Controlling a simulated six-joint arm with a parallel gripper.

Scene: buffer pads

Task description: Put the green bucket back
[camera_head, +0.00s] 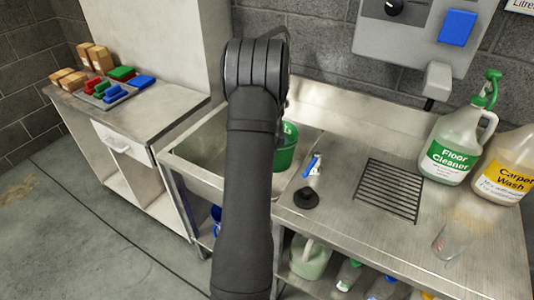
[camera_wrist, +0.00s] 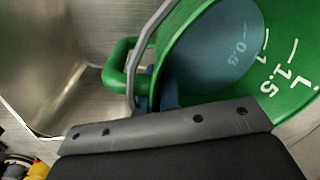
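The green bucket (camera_head: 286,150) stands in or over the right side of the sink in the head view, partly hidden behind my arm. In the wrist view the bucket (camera_wrist: 290,75) shows close up, tilted in the picture, with white volume marks and bluish-grey liquid or bottom inside. A green grip (camera_wrist: 119,66) and a thin metal bail stand at its left side. My gripper (camera_wrist: 156,102) is at the bucket's near edge, close to the bail. Its fingertips are mostly hidden, so I cannot tell whether they are closed on it. The head view hides my gripper behind my arm.
The steel sink (camera_head: 205,148) lies under my arm. A blue-and-white item (camera_head: 312,166), a black plug (camera_head: 306,198) and a drain grate (camera_head: 389,190) are on the counter to the right. Floor cleaner (camera_head: 455,145), carpet wash (camera_head: 508,168) and a clear glass (camera_head: 449,240) stand further right.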

